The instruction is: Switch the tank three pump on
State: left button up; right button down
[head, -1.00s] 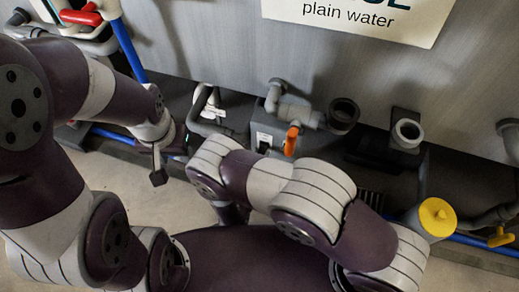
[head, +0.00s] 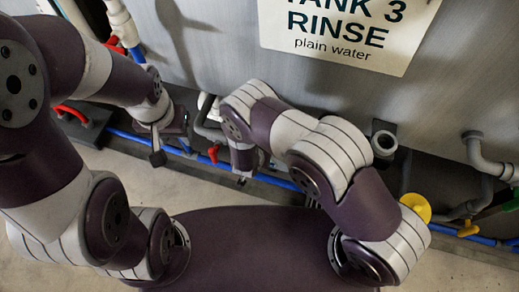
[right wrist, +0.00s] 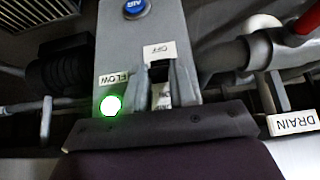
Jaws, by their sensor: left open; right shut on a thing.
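The pump switch is at my right gripper (right wrist: 162,88) in the right wrist view, on a grey panel (right wrist: 182,25). The right fingers are shut on the switch lever, which they largely hide. An OFF label (right wrist: 160,50) sits beyond the fingertips, and a partly hidden label shows between them. The FLOW lamp (right wrist: 111,105) glows green. In the head view the tank three sign (head: 345,35) hangs on the tank wall. My right arm hides the panel there. My left gripper (head: 157,157) is open and empty at the left, clear of the switch.
A blue AIR button (right wrist: 134,8) is on the panel. A DRAIN label (right wrist: 294,123) and a red handle (right wrist: 303,16) are at the right.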

dwell(0.3)
jog(key=c, duration=0.9)
grip_release()
jog(key=shift+s+r+p, duration=0.1)
jog(key=shift+r+p, duration=0.2)
jog(key=shift+r, duration=0.1)
jog(key=p+v, duration=0.5)
jog(key=v, duration=0.7)
